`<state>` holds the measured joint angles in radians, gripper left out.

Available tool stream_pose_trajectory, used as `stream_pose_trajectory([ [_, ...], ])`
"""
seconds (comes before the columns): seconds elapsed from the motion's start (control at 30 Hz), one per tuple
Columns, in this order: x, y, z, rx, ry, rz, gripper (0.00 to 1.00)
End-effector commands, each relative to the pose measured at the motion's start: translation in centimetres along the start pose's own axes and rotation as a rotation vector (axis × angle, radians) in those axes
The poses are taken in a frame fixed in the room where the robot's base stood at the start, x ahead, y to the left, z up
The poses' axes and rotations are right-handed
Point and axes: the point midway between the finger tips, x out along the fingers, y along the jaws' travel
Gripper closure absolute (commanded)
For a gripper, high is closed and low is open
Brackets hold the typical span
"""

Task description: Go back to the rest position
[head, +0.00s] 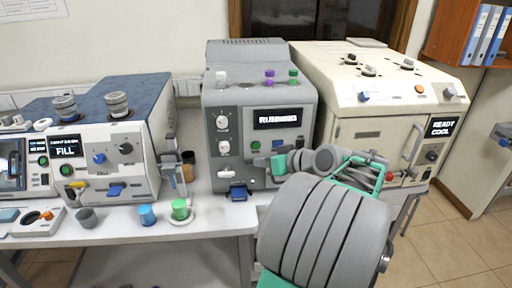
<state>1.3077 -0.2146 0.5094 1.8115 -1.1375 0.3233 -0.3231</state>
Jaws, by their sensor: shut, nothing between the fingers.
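My arm reaches in from the bottom right, with its large grey link in the foreground. My gripper (274,165) is small and partly hidden at the far end of the arm, in front of the lower face of the grey machine (223,108). It is shut with nothing held. The machine's screen reads RUNNING.
A cream machine (358,130) reading READY COOL stands right, partly behind my arm. A blue-topped machine (99,162) reading FILL stands left. A blue cup (147,215), green cup (180,209) and grey cup (87,217) stand along the white table's (216,218) front. Floor is clear at lower right.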

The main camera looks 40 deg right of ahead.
Motion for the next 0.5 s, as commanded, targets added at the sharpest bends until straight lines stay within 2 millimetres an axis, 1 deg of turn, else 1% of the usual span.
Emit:
stream_pose_trajectory([
  [0.27,0.0,0.0,0.0,0.015,0.0,0.0,1.0],
  [0.3,0.0,-0.2,0.5,0.044,-0.022,-0.007,1.0],
  [0.33,0.0,0.0,1.4,0.073,-0.056,-0.004,1.0],
  [0.37,-0.1,0.6,2.4,0.104,-0.092,0.016,1.0],
  [0.4,-0.2,1.5,4.0,0.152,-0.142,0.047,1.0],
  [0.47,-0.4,2.6,7.0,0.236,-0.221,0.093,1.0],
  [0.5,-0.7,3.2,9.1,0.293,-0.273,0.125,1.0],
])
